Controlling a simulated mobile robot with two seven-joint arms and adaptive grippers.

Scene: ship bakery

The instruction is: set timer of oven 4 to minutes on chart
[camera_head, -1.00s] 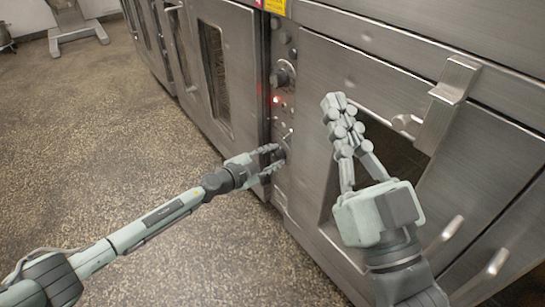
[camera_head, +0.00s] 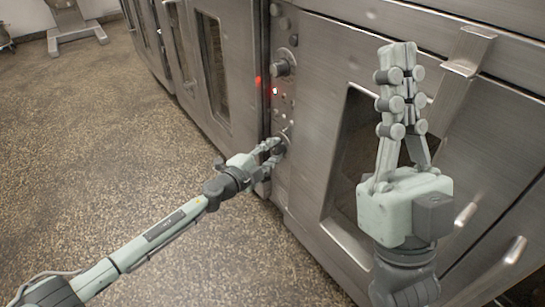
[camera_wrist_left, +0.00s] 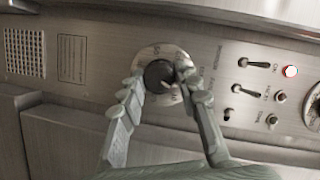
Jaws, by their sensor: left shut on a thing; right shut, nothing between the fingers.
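The timer knob (camera_wrist_left: 158,74) is dark and round on a pale marked dial (camera_wrist_left: 148,54) in the left wrist view. Its markings are too blurred to read. My left gripper (camera_head: 276,153) is at the lower part of the oven's control panel (camera_head: 282,108). In the left wrist view its two fingers (camera_wrist_left: 161,80) are shut on the knob, one on each side. My right gripper (camera_head: 398,88) is shut and empty, pointing up in front of the oven door. I cannot read an oven number or see a readable minutes chart.
A door handle (camera_head: 460,72) projects near my right gripper.

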